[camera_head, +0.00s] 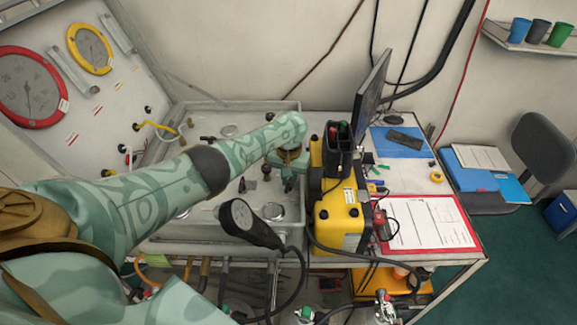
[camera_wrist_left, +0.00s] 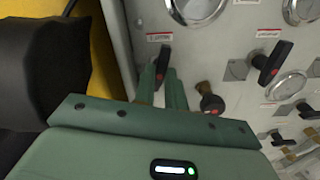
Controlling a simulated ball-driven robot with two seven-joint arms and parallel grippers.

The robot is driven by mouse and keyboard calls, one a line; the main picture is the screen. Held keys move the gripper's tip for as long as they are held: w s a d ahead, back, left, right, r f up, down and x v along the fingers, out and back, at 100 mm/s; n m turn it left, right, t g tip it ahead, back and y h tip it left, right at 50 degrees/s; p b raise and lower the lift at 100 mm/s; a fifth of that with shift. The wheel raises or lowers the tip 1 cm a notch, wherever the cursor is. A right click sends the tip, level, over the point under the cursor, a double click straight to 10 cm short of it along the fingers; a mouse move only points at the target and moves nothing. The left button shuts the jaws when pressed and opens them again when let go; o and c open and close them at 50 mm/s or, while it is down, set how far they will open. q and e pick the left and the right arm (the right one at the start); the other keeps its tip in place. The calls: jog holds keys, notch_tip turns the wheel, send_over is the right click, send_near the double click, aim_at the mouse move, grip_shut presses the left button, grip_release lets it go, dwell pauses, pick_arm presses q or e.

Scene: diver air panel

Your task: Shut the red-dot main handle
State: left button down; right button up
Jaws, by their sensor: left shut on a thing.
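My left gripper (camera_head: 288,182) is over the right part of the grey panel (camera_head: 293,230). In the left wrist view its two green fingers (camera_wrist_left: 161,92) are shut on a black handle (camera_wrist_left: 163,60) with a red mark, below a red-and-white label. The handle stands lengthwise between the fingers; its lower part is hidden. To its right are a dark knob with a red dot (camera_wrist_left: 211,103) and another black handle with a red dot (camera_wrist_left: 271,64). The head view hides the held handle behind the gripper. My right gripper is not in view.
A yellow case (camera_head: 338,221) stands close to the right of the gripper. A monitor (camera_head: 371,92) and a red clipboard (camera_head: 430,224) are farther right. Gauges (camera_head: 30,88) line the sloped board at left.

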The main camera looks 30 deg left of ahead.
pick_arm(q)
jog(key=shift+r+m, duration=0.1)
jog(key=shift+m, duration=0.8)
jog(key=m, duration=0.4)
jog(key=shift+m+p, duration=0.3)
jog(key=m, duration=0.4)
jog(key=shift+w+m, duration=0.1)
jog(key=shift+m, duration=0.2)
jog(key=shift+a+m, duration=0.1)
jog(key=shift+m, duration=1.7)
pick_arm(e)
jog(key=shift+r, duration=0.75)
pick_arm(q)
jog(key=shift+w, duration=0.1)
jog(key=c, duration=1.5)
grip_release()
jog(key=shift+o, duration=0.2)
